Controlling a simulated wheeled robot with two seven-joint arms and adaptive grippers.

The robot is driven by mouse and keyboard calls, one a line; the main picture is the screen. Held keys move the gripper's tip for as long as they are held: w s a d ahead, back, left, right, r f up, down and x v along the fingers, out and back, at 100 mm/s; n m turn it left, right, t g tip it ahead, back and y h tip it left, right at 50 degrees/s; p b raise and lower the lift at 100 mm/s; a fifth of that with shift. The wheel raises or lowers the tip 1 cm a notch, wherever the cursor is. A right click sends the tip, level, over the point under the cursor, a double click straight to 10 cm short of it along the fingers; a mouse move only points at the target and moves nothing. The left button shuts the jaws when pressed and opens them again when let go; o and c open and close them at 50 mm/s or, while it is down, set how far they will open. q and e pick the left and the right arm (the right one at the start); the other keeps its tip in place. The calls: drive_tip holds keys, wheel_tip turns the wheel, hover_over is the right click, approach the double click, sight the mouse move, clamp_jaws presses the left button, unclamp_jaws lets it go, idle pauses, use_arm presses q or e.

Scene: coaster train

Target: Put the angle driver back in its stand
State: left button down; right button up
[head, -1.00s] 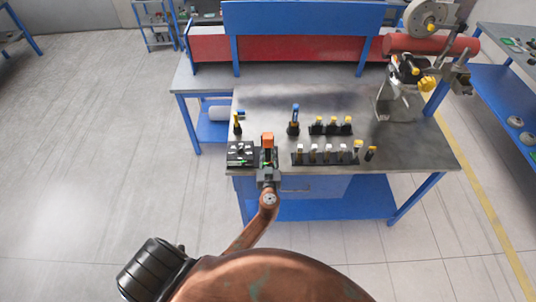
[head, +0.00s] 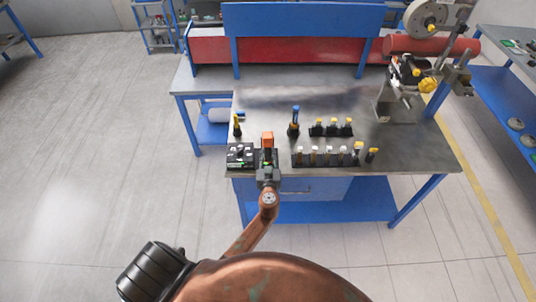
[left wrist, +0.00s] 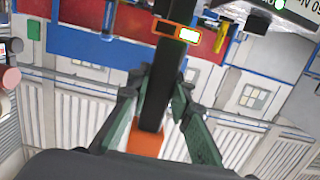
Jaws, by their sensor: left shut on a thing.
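The angle driver, a black tool with an orange end (head: 267,138), is upright at the near left edge of the workbench. My left gripper (head: 268,174) is shut on it from the near side. In the left wrist view, the driver's black body (left wrist: 158,75) runs between the two green-grey fingers (left wrist: 157,122), with its orange end (left wrist: 146,142) below and an orange-framed lit display (left wrist: 180,34) near the top. The stand cannot be told apart clearly; the gripper and driver cover the spot below and behind. My right gripper is not in view.
The bench's middle right is clear.

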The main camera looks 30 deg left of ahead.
use_arm(q)
drive_tip(key=shift+w+a+r, duration=0.2)
drive_tip(key=shift+w+r, duration=0.05)
drive_tip(key=shift+w, duration=0.2)
drive_tip(key=shift+b+x, duration=1)
drive_tip(key=shift+x, duration=0.45)
drive_tip(key=shift+r+b+x, duration=0.2)
drive_tip(key=shift+b+x, duration=0.3)
drive_tip(key=shift+x, duration=0.4)
drive_tip(key=shift+r+b+x, duration=0.2)
drive_tip(key=shift+b+x, duration=0.35)
drive_tip(key=shift+x, duration=0.35)
drive_tip(key=shift+r+b+x, duration=0.2)
drive_tip(key=shift+b+x, duration=0.3)
drive_tip(key=shift+x, duration=0.4)
drive_tip(key=shift+f+b, duration=0.25)
drive_tip(key=shift+b, duration=0.35)
idle(0.7)
drive_tip(key=shift+f+b, duration=0.55)
drive_tip(key=shift+b, duration=0.15)
idle(0.5)
drive_tip(key=c, duration=2.1)
unclamp_jaws()
drive_tip(key=o, duration=0.4)
drive_tip(key=shift+f, duration=0.15)
drive_tip(key=shift+o, duration=0.2)
